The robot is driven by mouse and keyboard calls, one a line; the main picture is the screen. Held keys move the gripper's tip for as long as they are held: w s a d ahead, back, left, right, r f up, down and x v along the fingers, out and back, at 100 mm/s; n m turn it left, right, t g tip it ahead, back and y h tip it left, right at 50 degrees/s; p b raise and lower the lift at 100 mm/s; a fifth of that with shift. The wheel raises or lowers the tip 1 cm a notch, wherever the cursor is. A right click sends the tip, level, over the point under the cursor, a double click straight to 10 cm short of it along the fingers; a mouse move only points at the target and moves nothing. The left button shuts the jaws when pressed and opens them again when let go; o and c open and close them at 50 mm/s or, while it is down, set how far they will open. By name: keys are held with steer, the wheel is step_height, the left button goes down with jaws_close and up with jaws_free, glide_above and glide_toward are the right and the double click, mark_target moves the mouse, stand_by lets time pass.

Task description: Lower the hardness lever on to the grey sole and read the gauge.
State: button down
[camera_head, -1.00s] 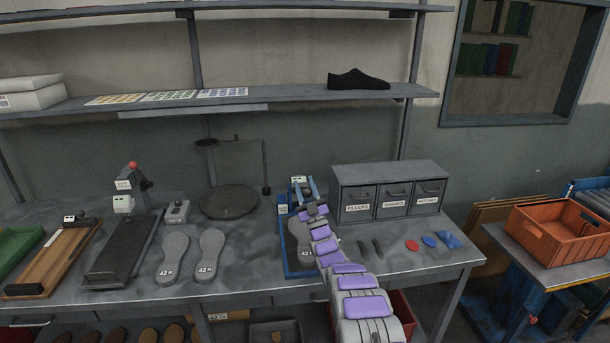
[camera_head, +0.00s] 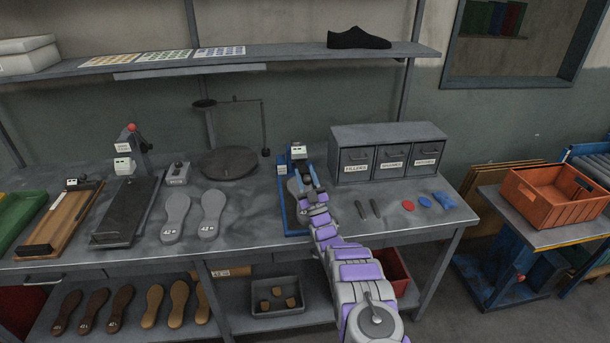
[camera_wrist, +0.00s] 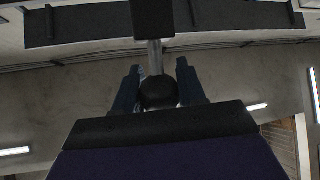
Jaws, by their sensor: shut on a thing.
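The hardness tester is a blue stand (camera_head: 283,205) with a small gauge box (camera_head: 299,151) at its top, right of the table's middle. A grey sole (camera_head: 292,188) lies in it, partly hidden by my arm. My gripper (camera_head: 307,181) is over the stand, just in front of the gauge box. In the wrist view its two blue fingers are shut around a dark round lever knob (camera_wrist: 158,94) on a grey rod. The gauge reading is too small to make out.
Two grey soles (camera_head: 210,212) lie to the left. Drawers (camera_head: 388,150) stand close on the right, with small dark strips and coloured discs in front. A second device with a red knob (camera_head: 132,127) stands at the left. An orange crate (camera_head: 560,205) is far right.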

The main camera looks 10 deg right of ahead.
steer(key=shift+r, duration=0.15)
steer(key=c, duration=1)
jaws_free()
steer(key=shift+s+r, duration=0.15)
steer(key=shift+o, duration=0.9)
steer(key=shift+s+r, duration=0.1)
steer(key=shift+s, duration=0.05)
steer(key=shift+o, duration=0.7)
